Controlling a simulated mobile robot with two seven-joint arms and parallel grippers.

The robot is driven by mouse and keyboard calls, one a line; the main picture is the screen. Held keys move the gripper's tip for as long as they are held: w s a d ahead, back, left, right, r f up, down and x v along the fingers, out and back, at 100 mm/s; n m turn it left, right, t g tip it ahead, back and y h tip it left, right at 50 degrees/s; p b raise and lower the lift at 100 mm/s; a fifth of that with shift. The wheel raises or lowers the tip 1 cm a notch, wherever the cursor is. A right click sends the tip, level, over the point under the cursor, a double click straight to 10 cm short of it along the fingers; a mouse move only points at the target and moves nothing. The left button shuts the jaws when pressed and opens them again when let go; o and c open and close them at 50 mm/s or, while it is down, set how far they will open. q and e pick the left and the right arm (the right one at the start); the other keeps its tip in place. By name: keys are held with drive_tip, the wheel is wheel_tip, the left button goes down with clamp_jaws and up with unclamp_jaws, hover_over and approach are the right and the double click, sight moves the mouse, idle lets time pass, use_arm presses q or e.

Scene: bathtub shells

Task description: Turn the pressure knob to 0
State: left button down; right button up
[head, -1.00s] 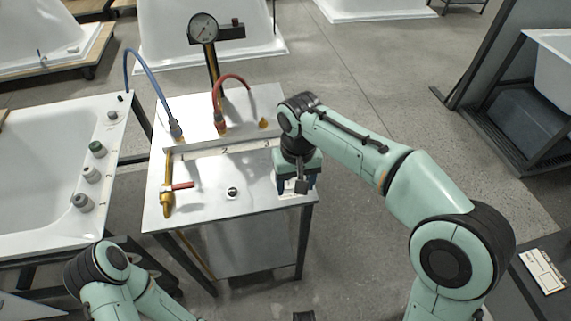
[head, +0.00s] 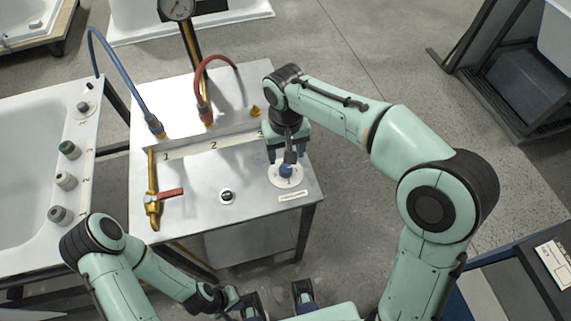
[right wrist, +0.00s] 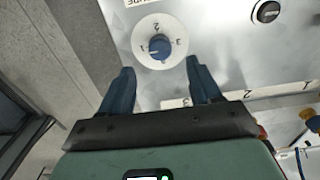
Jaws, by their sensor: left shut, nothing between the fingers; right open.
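The blue pressure knob (head: 286,170) sits on a white round dial at the right front of the metal table (head: 235,180). In the right wrist view the knob (right wrist: 160,47) shows with numbers 1, 2 and 3 around it. Its white mark points to the left side, close to the 1. My right gripper (head: 287,156) is over the knob, pointing down. Its fingers (right wrist: 160,80) are apart with nothing between them, and the knob lies beyond their tips. My left gripper (head: 254,302) is low at the bottom edge, away from the table top, shut and partly cut off.
A gauge (head: 177,8) stands on a post behind the table. A blue hose (head: 115,72) and a red hose (head: 204,75) rise from the table. A yellow valve with a red lever (head: 168,194) is at the left. A bathtub (head: 25,170) stands left of the table.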

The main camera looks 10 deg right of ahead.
sight(286, 168)
wheel_tip(286, 168, down, 7)
drive_tip(key=shift+r+b, duration=0.1)
drive_tip(key=shift+b, duration=0.25)
drive_tip(key=c, duration=1)
drive_tip(key=shift+c, duration=0.2)
